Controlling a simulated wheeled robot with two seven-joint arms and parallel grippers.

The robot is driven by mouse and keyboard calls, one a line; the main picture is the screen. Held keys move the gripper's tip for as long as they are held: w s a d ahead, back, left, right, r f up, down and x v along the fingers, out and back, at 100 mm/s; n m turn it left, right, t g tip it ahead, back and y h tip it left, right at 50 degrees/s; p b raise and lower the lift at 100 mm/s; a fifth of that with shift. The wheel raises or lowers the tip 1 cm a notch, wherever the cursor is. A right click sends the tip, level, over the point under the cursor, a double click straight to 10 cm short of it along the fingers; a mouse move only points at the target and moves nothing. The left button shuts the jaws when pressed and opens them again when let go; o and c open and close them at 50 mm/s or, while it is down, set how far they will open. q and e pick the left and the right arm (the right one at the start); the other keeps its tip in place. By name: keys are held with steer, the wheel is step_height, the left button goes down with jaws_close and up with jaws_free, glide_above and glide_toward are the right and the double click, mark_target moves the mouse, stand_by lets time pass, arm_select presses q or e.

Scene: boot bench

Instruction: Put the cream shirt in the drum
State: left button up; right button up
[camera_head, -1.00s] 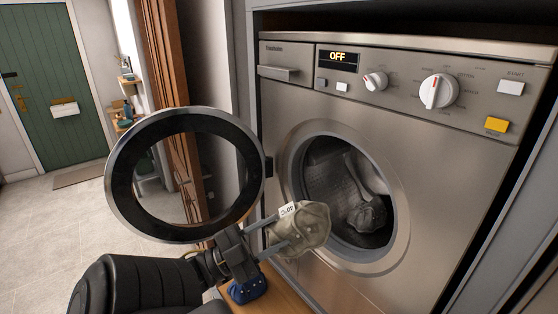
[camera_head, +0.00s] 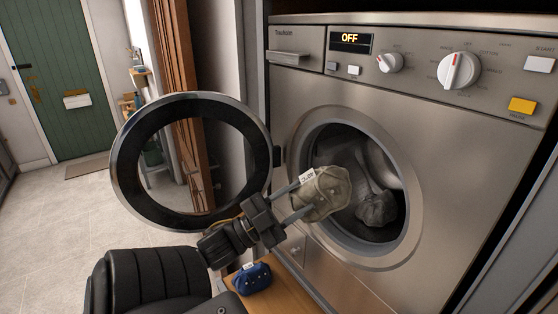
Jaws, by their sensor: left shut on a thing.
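A crumpled cream shirt (camera_head: 326,196) with a white care tag is held between the fingers of my left gripper (camera_head: 300,200). The gripper is shut on it, and the shirt is in front of the left part of the drum opening. The drum (camera_head: 350,165) is open, and a crumpled greyish cloth (camera_head: 377,209) lies inside it. The round door (camera_head: 130,190) is swung open to the left, behind my left arm. From this view I cannot tell whether the shirt has crossed the opening's rim. My right gripper is not in view.
The washing machine (camera_head: 450,140) display (camera_head: 350,40) reads OFF. A dark blue folded item (camera_head: 252,279) with a white tag lies on the wooden bench (camera_head: 285,295) below my gripper. A green house door (camera_head: 60,80) stands at the far left, with open floor before it.

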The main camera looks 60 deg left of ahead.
arm_select(q)
steer(key=w+b, duration=0.1)
steer(key=w, duration=0.1)
steer(key=w+b, duration=0.4)
steer(key=shift+w+f, duration=0.15)
steer(key=shift+f, duration=0.25)
steer(key=w+f+b, duration=0.1)
steer(key=w+b, duration=0.1)
steer(key=w, duration=0.6)
steer(key=w+f+b, duration=0.2)
steer(key=w, duration=0.6)
steer(key=shift+a+f, duration=0.2)
steer(key=shift+f, duration=0.05)
steer(key=shift+w, duration=0.1)
steer(key=o, duration=1.1)
steer(key=shift+o, duration=0.4)
